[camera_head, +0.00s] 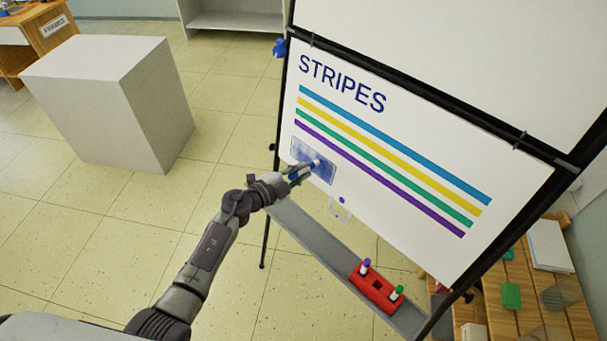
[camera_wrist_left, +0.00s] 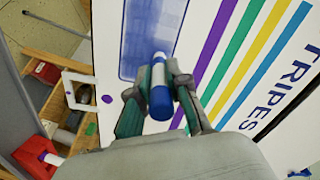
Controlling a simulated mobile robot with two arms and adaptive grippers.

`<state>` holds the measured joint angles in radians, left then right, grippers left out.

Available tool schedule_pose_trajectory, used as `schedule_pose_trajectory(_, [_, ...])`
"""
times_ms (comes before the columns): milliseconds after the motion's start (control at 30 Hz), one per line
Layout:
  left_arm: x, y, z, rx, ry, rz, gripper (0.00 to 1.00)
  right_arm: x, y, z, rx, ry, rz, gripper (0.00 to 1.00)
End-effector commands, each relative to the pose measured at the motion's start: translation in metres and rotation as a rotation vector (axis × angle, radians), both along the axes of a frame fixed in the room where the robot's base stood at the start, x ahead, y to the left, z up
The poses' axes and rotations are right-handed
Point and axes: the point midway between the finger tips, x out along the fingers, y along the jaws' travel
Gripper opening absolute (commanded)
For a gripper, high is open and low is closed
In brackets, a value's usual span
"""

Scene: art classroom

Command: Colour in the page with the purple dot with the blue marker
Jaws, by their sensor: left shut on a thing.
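A blue marker (camera_wrist_left: 158,72) with a white body is held in my left gripper (camera_wrist_left: 157,95). In the head view my left gripper (camera_head: 298,177) is at the lower left of the easel board (camera_head: 400,120), shut on the marker. The marker's far end meets or nearly meets a page (camera_head: 304,153) outlined on the board; contact is unclear. Uneven blue colouring covers most of this page, also seen in the wrist view (camera_wrist_left: 135,40). A purple dot (camera_head: 341,200) sits just below the page, beside a small white frame (camera_wrist_left: 80,90). My right gripper is out of view.
A red holder (camera_head: 372,289) with purple- and green-topped markers stands on the easel's grey ledge (camera_head: 315,244). The board carries the word STRIPES and several coloured stripes. A grey block (camera_head: 110,100) stands on the floor at left. A wooden table (camera_head: 530,310) is at lower right.

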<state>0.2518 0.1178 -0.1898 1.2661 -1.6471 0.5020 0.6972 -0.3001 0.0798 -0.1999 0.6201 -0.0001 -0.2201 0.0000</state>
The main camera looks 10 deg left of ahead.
Motion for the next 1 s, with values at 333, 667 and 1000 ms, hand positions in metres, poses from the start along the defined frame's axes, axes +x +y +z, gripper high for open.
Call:
schedule_pose_trajectory(333, [0.001,0.002,0.0,0.0,-0.001,0.0,0.0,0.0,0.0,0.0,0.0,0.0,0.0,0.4])
schedule_pose_trajectory(667, [0.01,0.015,-0.001,0.002,0.0,-0.001,0.0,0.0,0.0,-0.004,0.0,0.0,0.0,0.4])
schedule_pose_trajectory(1000, [0.011,0.017,-0.001,0.001,-0.001,0.0,0.0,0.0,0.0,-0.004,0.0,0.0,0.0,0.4])
